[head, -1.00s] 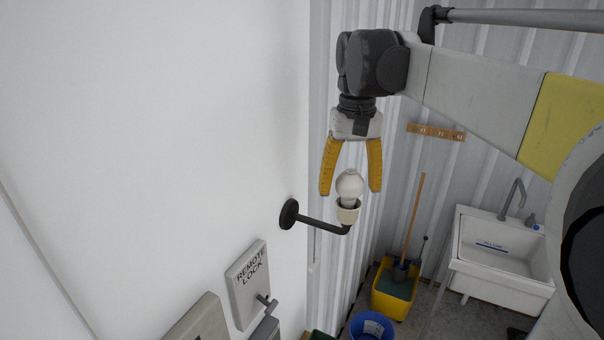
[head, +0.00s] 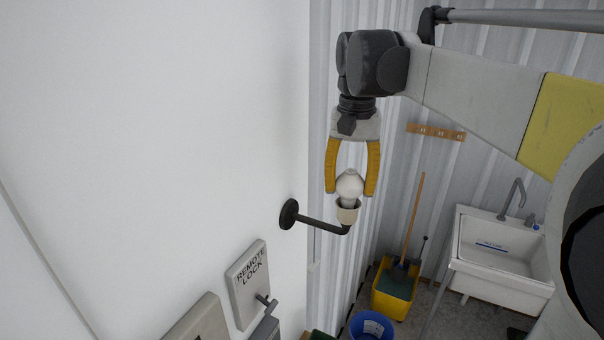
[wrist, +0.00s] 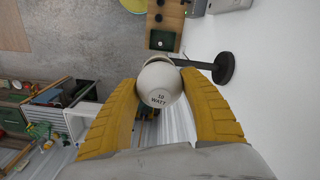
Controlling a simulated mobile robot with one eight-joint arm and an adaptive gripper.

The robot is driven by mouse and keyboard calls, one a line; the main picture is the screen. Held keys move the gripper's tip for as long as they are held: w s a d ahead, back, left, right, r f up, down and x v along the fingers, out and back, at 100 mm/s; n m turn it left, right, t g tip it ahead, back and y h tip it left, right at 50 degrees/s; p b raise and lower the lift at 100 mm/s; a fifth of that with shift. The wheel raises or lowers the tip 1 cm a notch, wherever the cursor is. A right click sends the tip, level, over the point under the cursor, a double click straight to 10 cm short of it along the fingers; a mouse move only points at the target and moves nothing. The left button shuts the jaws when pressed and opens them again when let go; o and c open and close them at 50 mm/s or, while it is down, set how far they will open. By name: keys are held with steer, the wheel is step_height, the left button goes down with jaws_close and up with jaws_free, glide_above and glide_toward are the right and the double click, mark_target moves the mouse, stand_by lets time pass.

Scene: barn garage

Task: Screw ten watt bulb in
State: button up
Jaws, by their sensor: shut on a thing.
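The white bulb (head: 349,184) stands upright in a cream socket (head: 347,211) at the end of a black wall arm (head: 318,224). In the wrist view the bulb (wrist: 158,86) shows the print "10 WATT". My gripper (head: 350,191) points down from above, its yellow fingers shut on the bulb from both sides. In the wrist view the fingertips (wrist: 159,84) press against the bulb's sides. The bulb's base is hidden inside the socket, so how deep it sits cannot be told.
A white wall is on the left, with a "REMOTE LOCK" box (head: 248,284) below the wall arm. A yellow mop bucket (head: 393,290), a blue bin (head: 371,326) and a white sink (head: 502,258) stand below and right. A wooden hook rail (head: 436,132) hangs behind.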

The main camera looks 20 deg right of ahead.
steer(key=m, duration=0.2)
steer(key=shift+m, duration=0.4)
steer(key=m, duration=0.4)
steer(key=shift+m, duration=1)
steer(key=shift+m, duration=1.2)
steer(key=m, duration=0.3)
steer(key=shift+m, duration=0.3)
steer(key=o, duration=0.8)
steer(key=shift+o, duration=0.2)
